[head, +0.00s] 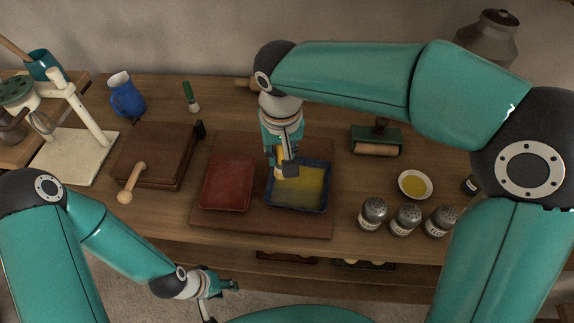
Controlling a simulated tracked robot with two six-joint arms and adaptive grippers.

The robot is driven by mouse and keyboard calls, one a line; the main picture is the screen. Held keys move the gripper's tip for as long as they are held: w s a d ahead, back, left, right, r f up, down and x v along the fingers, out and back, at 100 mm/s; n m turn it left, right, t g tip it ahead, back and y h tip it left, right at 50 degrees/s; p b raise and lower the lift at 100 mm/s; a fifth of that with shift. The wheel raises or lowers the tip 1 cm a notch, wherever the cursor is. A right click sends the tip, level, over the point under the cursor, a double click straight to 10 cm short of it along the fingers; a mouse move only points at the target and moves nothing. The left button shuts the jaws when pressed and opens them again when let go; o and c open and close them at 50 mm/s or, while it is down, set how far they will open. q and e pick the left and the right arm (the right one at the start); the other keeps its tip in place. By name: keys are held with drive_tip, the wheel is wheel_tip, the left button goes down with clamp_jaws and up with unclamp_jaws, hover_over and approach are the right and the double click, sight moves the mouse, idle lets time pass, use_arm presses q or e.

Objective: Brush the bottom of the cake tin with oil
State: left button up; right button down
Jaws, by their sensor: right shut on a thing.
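A dark blue rectangular tin (326,186) lies on the brown board right of the middle; its bottom looks yellow and glossy over much of its area. My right gripper (284,168) is above the tin's left part, shut on a brush (279,173) that is mostly hidden by the gripper; only a pale part shows, low over or on the tin's bottom. I cannot tell whether it touches. A small white bowl of yellow oil (415,185) stands to the right. My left gripper (224,299) is open and empty, low in front of the table.
A red tin (228,183) lies left of the blue tin on the board (262,222). Several shakers (405,219) stand front right.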

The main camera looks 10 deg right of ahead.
drive_tip(key=shift+s+d+f+n+p, duration=0.1)
drive_tip(key=shift+s+f+n+p, duration=0.05)
drive_tip(key=shift+f+p, duration=0.3)
drive_tip(key=shift+s+d+f+n+p, duration=0.1)
drive_tip(key=shift+s+f+n+p, duration=0.05)
drive_tip(key=shift+f+p, duration=0.25)
drive_tip(key=s+d+p, duration=0.3)
drive_tip(key=d+p, duration=0.2)
drive_tip(key=shift+d+f+b, duration=0.2)
drive_tip(key=shift+f+b, duration=2.05)
drive_tip(key=shift+f, duration=0.6)
drive_tip(key=shift+f+b, duration=0.9)
drive_tip(key=shift+b, duration=0.1)
